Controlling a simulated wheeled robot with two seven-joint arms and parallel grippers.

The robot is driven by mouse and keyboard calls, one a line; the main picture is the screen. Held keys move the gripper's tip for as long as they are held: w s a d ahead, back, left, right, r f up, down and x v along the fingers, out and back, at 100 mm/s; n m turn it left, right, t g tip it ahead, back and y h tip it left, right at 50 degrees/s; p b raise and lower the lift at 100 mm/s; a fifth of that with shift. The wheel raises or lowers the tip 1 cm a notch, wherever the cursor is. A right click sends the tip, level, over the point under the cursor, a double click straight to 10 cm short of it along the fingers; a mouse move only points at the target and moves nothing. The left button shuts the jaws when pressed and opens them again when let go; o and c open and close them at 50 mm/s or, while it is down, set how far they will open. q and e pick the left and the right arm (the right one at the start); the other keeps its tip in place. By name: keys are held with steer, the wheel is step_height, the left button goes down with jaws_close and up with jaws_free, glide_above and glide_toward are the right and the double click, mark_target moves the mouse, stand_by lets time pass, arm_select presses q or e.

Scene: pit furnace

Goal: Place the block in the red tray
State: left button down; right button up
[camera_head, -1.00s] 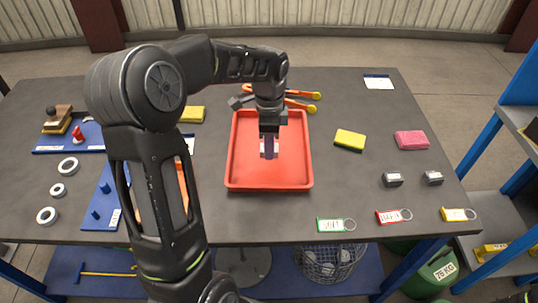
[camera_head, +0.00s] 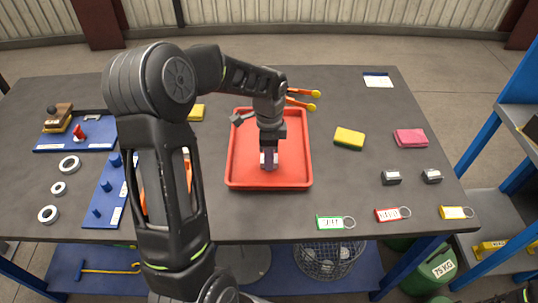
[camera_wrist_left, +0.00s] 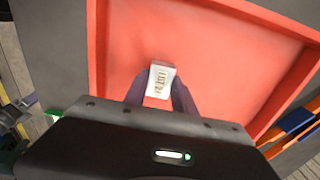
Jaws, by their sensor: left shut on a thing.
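The red tray (camera_head: 240,172) lies on the dark table in front of me, and its floor fills much of the left wrist view (camera_wrist_left: 230,50). My left gripper (camera_head: 269,162) points down inside the tray's outline. It is shut on the block (camera_wrist_left: 160,80), which shows a white face with printed lettering between the two dark fingers. In the head view the block is small and mostly hidden by the fingers. I cannot tell whether the block touches the tray floor. My right gripper is not in view.
A yellow sponge (camera_head: 349,138) and a pink sponge (camera_head: 410,138) lie right of the tray. Two metal blocks (camera_head: 391,177) and key tags (camera_head: 335,222) lie at the front right. Orange-handled pliers (camera_head: 303,99) lie behind the tray. Rings and blue boards are at left.

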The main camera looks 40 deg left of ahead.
arm_select(q)
steer(key=shift+f, duration=0.2)
steer(key=c, duration=1)
jaws_free()
steer(key=shift+c, duration=0.2)
steer(key=shift+r, duration=0.1)
step_height(320, 180, up, 12)
steer(key=shift+r+b, duration=0.15)
steer(key=shift+b, duration=0.3)
